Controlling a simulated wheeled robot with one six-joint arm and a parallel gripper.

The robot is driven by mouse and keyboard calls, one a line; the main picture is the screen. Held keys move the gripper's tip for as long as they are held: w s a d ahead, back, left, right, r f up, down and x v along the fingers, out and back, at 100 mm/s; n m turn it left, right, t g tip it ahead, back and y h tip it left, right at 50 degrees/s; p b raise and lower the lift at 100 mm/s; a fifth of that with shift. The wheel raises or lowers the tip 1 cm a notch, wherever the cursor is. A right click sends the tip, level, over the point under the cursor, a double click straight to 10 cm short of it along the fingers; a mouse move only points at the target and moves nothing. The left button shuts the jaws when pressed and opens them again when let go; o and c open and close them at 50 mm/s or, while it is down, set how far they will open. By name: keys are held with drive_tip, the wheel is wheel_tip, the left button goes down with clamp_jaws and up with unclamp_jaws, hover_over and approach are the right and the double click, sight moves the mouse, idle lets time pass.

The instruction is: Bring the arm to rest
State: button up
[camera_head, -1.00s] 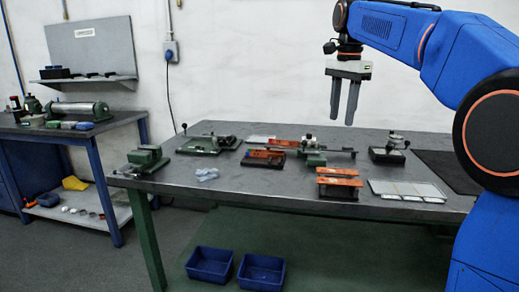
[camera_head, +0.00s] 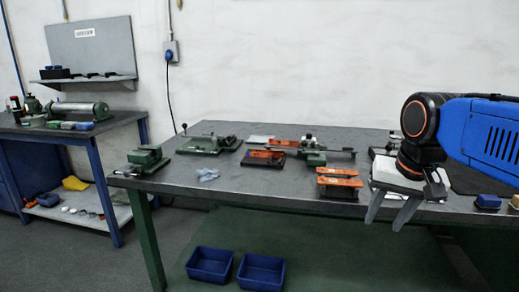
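My gripper (camera_head: 391,214) is at the right of the head view, in front of the table's front edge, pointing down. Its two grey fingers are apart with nothing between them. My blue arm comes in from the right edge, with its wrist low near tabletop height in the picture. The gripper body hides part of the table's right end and the pale sheets there.
The grey table (camera_head: 240,188) holds copper-coloured pieces on a stand (camera_head: 338,182), a dark tray (camera_head: 263,157), green fixtures (camera_head: 209,144) and a small vise (camera_head: 146,158). Blue bins (camera_head: 210,264) stand below. A second bench (camera_head: 70,128) is at left.

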drive_tip(key=s+f+n+t, duration=0.1)
drive_tip(key=s+f+n, duration=0.2)
drive_tip(key=s+f, duration=0.7)
wheel_tip(320, 180, down, 4)
drive_tip(key=shift+s+d+f+n, duration=0.1)
drive_tip(key=shift+s+d+n, duration=0.2)
drive_tip(key=shift+d+n, duration=0.15)
